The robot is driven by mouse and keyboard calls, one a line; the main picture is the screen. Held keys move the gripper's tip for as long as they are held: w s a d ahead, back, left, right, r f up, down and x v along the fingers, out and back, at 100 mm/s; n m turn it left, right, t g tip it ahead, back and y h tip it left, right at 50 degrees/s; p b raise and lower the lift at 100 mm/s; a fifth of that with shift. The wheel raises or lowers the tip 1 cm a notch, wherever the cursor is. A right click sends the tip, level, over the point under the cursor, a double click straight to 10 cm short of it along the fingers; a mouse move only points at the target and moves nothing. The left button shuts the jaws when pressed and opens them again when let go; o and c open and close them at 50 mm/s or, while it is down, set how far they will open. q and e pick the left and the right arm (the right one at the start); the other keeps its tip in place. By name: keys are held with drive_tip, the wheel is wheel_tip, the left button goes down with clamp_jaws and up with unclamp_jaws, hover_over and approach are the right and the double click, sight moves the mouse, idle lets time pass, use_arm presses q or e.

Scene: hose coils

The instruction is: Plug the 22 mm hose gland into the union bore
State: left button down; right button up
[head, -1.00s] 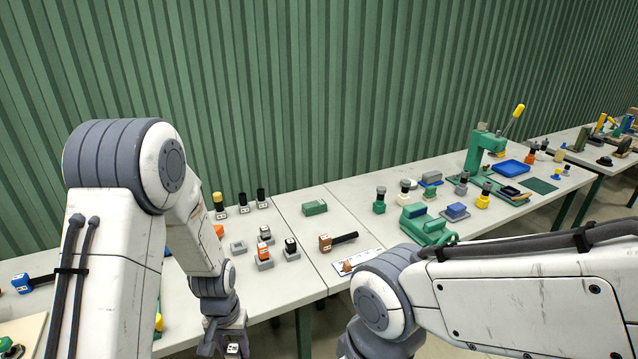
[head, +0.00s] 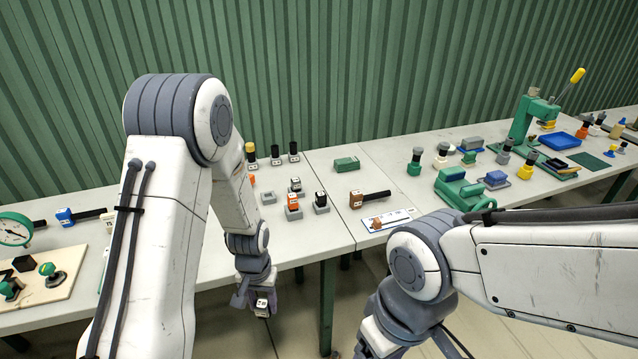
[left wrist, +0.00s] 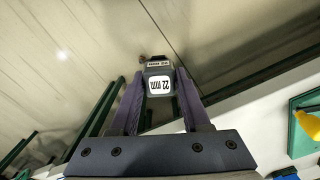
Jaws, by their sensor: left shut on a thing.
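My left gripper (head: 258,306) is shut on a dark grey block with a white label. The label reads 22 mm in the left wrist view, so this is the hose gland (left wrist: 159,84). It sits between the two purplish fingers, clear of the table, in front of its near edge and above the floor. A small dark part shows beyond its far end. I cannot make out for certain which thing holds the union bore. My right gripper is not in view; only my right arm shows.
On the table (head: 335,215) stand an empty grey holder (head: 268,197), an orange labelled piece (head: 293,202), a black labelled piece (head: 320,201) and a brown piece with a dark handle (head: 370,199). A wooden board (head: 40,290) with green-topped parts lies at left. A green press (head: 530,120) stands at right.

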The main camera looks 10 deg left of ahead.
use_arm(q)
drive_tip(key=shift+d+r, duration=0.2)
drive_tip(key=shift+r, duration=0.05)
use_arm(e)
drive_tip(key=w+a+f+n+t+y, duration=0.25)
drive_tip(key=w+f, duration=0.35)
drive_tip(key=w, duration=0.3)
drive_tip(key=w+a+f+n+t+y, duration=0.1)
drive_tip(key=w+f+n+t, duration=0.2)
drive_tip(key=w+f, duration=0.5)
use_arm(q)
drive_tip(key=w+d+r+m, duration=0.3)
drive_tip(key=d+r+m, duration=0.5)
drive_tip(key=d, duration=0.5)
drive_tip(key=shift+w+r, duration=0.4)
drive_tip(key=shift+r, duration=0.3)
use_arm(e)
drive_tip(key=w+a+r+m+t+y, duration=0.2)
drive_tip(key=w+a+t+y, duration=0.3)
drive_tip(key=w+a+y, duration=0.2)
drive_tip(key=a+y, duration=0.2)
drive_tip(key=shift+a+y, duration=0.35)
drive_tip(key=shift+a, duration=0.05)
